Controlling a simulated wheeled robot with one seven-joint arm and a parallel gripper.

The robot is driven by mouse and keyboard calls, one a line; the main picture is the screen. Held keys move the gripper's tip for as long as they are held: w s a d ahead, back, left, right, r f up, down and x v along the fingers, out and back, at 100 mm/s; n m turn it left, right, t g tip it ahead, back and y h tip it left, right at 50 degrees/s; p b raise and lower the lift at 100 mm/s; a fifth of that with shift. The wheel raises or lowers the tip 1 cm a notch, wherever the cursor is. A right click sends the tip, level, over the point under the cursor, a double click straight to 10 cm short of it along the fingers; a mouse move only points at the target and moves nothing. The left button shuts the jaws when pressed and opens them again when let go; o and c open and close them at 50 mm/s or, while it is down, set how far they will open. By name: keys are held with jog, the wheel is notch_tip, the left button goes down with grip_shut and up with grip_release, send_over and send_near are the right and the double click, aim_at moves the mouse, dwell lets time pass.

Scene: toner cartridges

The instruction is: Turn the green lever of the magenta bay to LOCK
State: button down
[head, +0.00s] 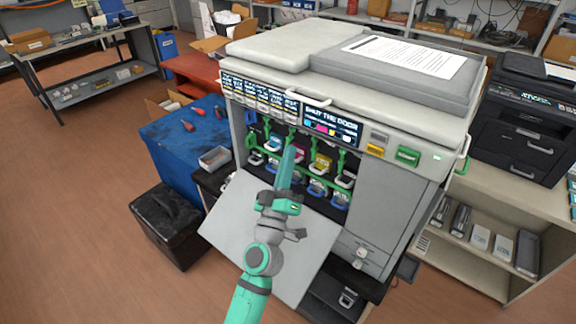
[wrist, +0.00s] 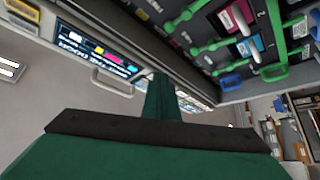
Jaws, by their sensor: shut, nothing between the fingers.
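The printer (head: 395,195) has its front door open, with a row of coloured cartridges inside. The magenta cartridge (head: 299,156) is partly hidden behind my gripper (head: 290,150), whose fingertips overlap the magenta bay. A green lever (head: 291,137) stands roughly upright just above the fingertips, seemingly the magenta bay's; its LOCK mark is too small to read. My gripper is shut and empty. In the wrist view its closed fingers (wrist: 162,92) point toward the printer, with green levers and cartridges at the upper right. Contact with a lever cannot be told.
The lowered door panel (head: 235,215) lies under my arm. The cyan cartridge (head: 273,143) and yellow cartridge (head: 322,163) flank the magenta bay. The printer's screen (head: 332,126) reads "SHUT THE DOOR". A blue table (head: 170,145) and black bin (head: 165,225) stand at left.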

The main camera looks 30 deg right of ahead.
jog(key=shift+s+a+r, duration=0.1)
jog(key=shift+s+a, duration=0.35)
jog(key=shift+s, duration=0.3)
jog(key=shift+s+a, duration=0.45)
jog(key=shift+s, duration=0.25)
